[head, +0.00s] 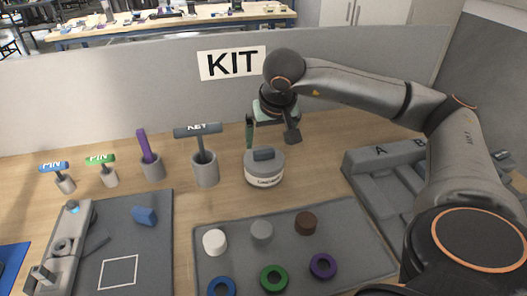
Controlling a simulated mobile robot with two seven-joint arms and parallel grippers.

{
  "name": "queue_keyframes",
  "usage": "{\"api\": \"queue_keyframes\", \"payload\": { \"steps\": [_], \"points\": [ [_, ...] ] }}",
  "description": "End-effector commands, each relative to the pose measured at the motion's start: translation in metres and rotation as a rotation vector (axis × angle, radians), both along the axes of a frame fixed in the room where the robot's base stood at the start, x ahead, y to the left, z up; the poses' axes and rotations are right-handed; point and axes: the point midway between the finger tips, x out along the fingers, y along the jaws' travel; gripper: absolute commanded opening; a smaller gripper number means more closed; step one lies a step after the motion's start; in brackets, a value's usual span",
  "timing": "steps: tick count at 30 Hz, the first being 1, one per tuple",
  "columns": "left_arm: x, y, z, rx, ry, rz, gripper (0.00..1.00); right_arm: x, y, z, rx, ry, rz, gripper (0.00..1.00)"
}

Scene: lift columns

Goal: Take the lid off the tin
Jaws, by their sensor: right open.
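The tin (265,177) is a squat white can with a dark-lettered label, standing upright on the wooden table. Its grey lid (264,156) with a raised bar handle sits on top of it. My right gripper (270,140) hangs just above the lid, its arm reaching in from the right. Its jaws are open, one finger on the left and one on the right of the handle's line, and nothing is between them. Whether a fingertip touches the lid cannot be told. My left gripper is not in view.
A KEY tool in a grey cup (205,170) stands close left of the tin. A dark tray (360,228) with several cylinders and rings lies in front. A grey block rack labelled A and B (365,165) is at right. The KIT wall (130,95) rises behind.

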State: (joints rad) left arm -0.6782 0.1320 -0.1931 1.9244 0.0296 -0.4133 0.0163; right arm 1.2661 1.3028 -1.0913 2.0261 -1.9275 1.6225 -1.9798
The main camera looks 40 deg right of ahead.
Motion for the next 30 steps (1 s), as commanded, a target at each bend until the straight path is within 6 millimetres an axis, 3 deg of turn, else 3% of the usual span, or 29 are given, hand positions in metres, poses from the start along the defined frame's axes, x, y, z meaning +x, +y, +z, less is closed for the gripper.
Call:
{"api": "queue_keyframes", "payload": {
  "steps": [12, 21, 30],
  "points": [
    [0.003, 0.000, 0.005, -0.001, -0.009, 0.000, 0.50, 0.020, -0.006, -0.046, 0.000, 0.001, -0.001, 1.00],
    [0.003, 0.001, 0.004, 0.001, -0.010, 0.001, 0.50, 0.022, -0.007, -0.049, 0.000, 0.000, 0.000, 0.99],
    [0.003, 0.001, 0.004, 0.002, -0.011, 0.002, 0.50, 0.022, -0.007, -0.049, 0.000, 0.000, -0.001, 0.65]
  ]
}}
